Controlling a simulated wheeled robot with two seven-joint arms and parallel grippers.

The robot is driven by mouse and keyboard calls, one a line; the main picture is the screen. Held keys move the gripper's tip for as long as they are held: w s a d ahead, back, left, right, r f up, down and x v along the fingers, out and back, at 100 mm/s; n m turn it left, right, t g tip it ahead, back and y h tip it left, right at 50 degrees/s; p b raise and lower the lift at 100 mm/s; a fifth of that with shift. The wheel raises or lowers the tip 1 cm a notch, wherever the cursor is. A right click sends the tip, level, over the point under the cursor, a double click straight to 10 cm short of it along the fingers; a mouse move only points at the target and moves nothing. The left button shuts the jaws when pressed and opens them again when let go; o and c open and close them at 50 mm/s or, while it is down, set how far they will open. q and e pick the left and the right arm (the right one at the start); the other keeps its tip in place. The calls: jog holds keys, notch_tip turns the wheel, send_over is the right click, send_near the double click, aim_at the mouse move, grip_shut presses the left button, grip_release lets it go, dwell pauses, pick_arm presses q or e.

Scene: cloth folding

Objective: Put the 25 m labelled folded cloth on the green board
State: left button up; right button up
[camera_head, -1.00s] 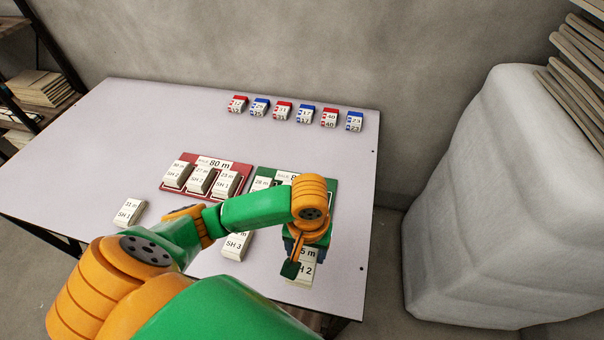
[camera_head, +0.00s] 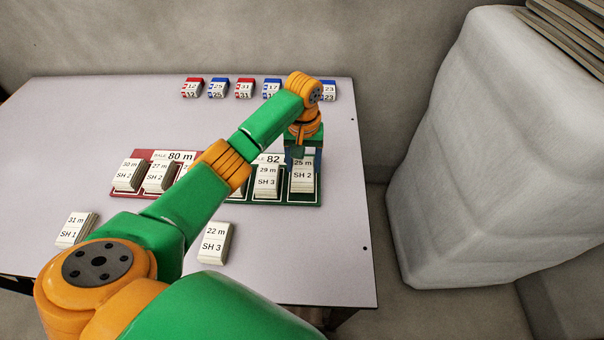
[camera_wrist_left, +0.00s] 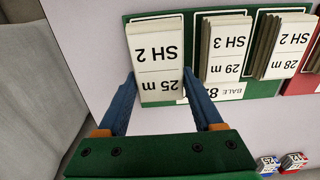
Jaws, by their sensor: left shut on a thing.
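The folded cloth labelled 25 m, SH 2 (camera_head: 302,181) is at the rightmost place of the green board (camera_head: 300,202), labelled 82. My left gripper (camera_head: 303,158) is over its far end and shut on it. In the left wrist view the fingers (camera_wrist_left: 158,78) stand at both sides of the 25 m cloth (camera_wrist_left: 156,45). I cannot tell whether its underside touches the board. The 29 m cloth (camera_head: 266,181) lies beside it, and the 28 m cloth (camera_wrist_left: 285,45) shows in the wrist view. My right gripper is not in view.
The red board (camera_head: 139,155), labelled 80 m, holds cloths and is partly hidden by my left arm. A 31 m cloth (camera_head: 75,230) and a 22 m cloth (camera_head: 215,243) lie on the table (camera_head: 300,265). Several red and blue blocks (camera_head: 244,88) line the back.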

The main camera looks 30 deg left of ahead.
aim_at(303, 171)
pick_arm(q)
jog(key=f, duration=0.3)
jog(key=shift+w+a+b, duration=0.1)
jog(key=shift+w+b, duration=0.1)
jog(key=shift+b, duration=0.15)
jog(key=shift+a+f, duration=0.1)
jog(key=shift+f, duration=0.25)
jog(key=o, duration=1.4)
jog(key=shift+f, duration=0.1)
jog(key=shift+c, duration=0.2)
notch_tip(303, 171, up, 12)
jog(key=shift+r+p, duration=0.15)
jog(key=shift+p, duration=0.45)
